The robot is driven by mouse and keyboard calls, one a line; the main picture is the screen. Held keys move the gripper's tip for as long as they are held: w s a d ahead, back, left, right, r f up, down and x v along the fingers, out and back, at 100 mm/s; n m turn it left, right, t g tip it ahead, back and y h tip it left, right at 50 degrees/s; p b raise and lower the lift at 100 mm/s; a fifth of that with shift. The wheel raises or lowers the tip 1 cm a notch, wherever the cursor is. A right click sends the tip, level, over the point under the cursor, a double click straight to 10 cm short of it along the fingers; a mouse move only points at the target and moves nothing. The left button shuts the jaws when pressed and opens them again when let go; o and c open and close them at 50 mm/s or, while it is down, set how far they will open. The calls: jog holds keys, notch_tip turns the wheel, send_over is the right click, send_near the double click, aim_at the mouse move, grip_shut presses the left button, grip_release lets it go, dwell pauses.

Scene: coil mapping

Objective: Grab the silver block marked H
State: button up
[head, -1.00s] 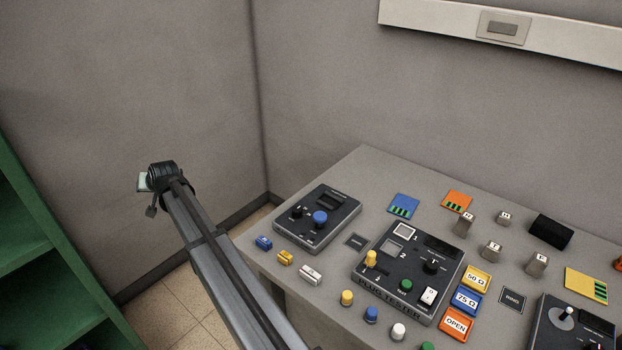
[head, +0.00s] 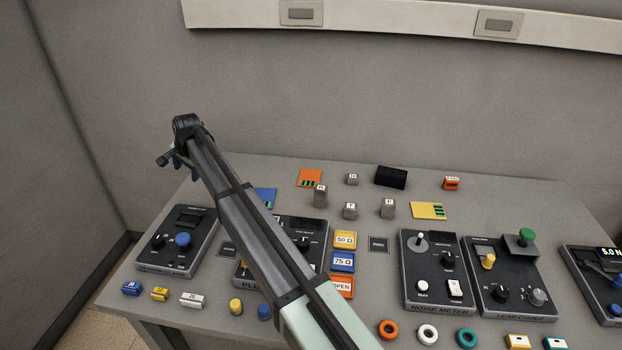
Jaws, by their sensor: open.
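Several small silver blocks with white top labels stand on the grey table right of my arm: a taller one (head: 320,196), a short one behind it (head: 352,180), a short one in front (head: 350,211) and a taller one to the right (head: 388,209). The letters are too small to read surely, so I cannot tell which is marked H. My gripper (head: 172,160) is at the far end of my arm, at upper left near the table's back left corner, well apart from the blocks. It is open, with nothing seen in it.
Control boxes, including the noise meter (head: 436,290), line the front. My arm hides part of the plug tester (head: 314,232). The back wall (head: 400,100) rises behind.

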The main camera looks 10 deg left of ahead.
jog(key=w+d+m+h, duration=0.15)
jog(key=w+d, duration=0.25)
jog(key=d, duration=0.4)
jog(key=w+d+r+m, duration=0.1)
jog(key=w+d+m, duration=0.2)
jog(key=w+d, duration=0.35)
jog(key=w+d+m+h, duration=0.1)
jog(key=w+d+m, duration=0.15)
jog(key=d, duration=0.75)
jog(key=r+m+g+h, duration=0.2)
jog(key=m+g, duration=0.1)
jog(key=m, duration=0.5)
send_over(354, 176)
jog(key=a, duration=0.1)
notch_tip(354, 176, down, 8)
jog(key=shift+w, duration=0.1)
jog(key=shift+d+f, duration=0.2)
jog(key=shift+f, duration=0.65)
jog(key=shift+d+f, duration=0.15)
jog(key=shift+f, duration=0.75)
jog(key=shift+d+f, duration=0.2)
jog(key=shift+f, duration=0.65)
jog(key=shift+c, duration=0.3)
jog(key=c, duration=1)
